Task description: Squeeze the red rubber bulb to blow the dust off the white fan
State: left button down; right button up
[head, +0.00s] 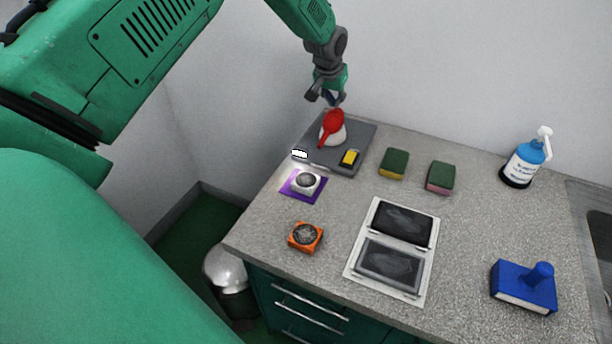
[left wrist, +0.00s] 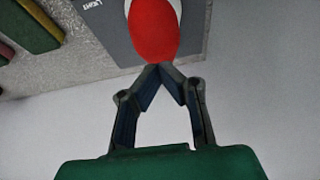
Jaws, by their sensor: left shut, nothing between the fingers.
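The red rubber bulb (head: 334,118) sits on a white base on a grey plate (head: 367,132) at the back left of the counter. It also shows large in the left wrist view (left wrist: 153,30). The white fan (head: 305,183), with a dark round centre, lies on a purple mat (head: 289,190) in front of the plate. My left gripper (head: 333,104) is just above and behind the bulb, with its fingertips (left wrist: 158,66) shut together at the bulb's edge and nothing between them. I cannot tell whether they touch it. My right gripper is not in view.
An orange fan (head: 305,237) lies nearer the front edge. A yellow-and-black block (head: 349,158) is on the plate. Two sponges (head: 395,163), (head: 440,177), a framed panel pair (head: 361,277), a blue spray bottle (head: 524,163) and a blue handled block (head: 524,288) stand right. A sink (head: 597,240) is far right.

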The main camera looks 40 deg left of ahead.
aim_at(333, 113)
pick_arm(q)
jog(key=shift+f, duration=0.1)
jog(key=shift+f+b, duration=1.2)
jog(key=shift+f, duration=0.85)
jog(key=shift+r+p, duration=1.55)
jog(key=shift+r, duration=0.65)
jog(key=shift+r+p, duration=1.7)
jog(key=shift+r, duration=0.85)
jog(key=shift+f, duration=0.1)
jog(key=shift+s, duration=0.1)
